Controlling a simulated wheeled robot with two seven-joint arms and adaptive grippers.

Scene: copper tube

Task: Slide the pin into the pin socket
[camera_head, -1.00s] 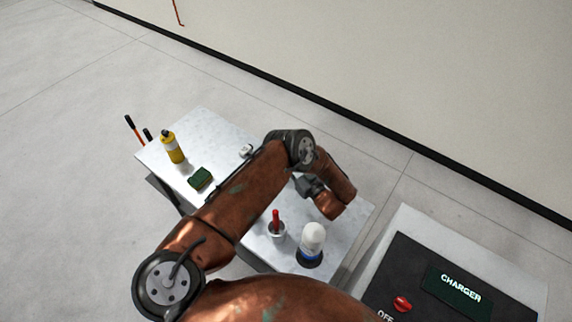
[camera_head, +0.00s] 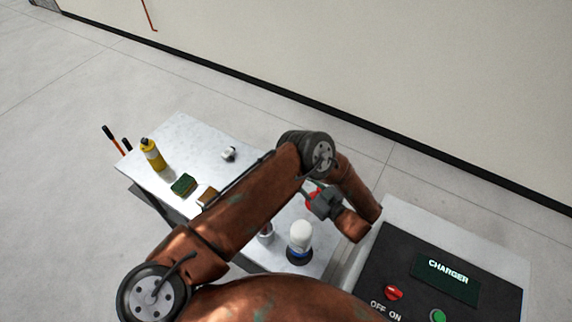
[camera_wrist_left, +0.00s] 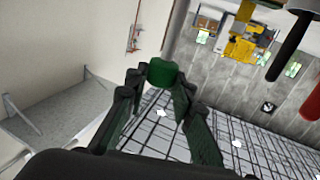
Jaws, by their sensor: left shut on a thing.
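My left gripper (camera_head: 322,203) is above the right part of the white table, near the charger. A small red part (camera_head: 311,198) shows at its fingers in the head view. In the left wrist view the fingertips are closed on a short green cylinder (camera_wrist_left: 162,73); I cannot tell whether it is the pin or whether the red part belongs to it. No pin socket can be made out. A small cup (camera_head: 266,233) stands below my arm, partly hidden by it. My right gripper is not in view.
The table (camera_head: 180,128) carries a yellow bottle (camera_head: 152,155), a green sponge (camera_head: 183,186), a brown block (camera_head: 207,195), a small white piece (camera_head: 229,154) and a white-topped bottle (camera_head: 301,240). The charger (camera_head: 440,255), with a red switch (camera_head: 393,293), stands at right. My arm covers the table's middle.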

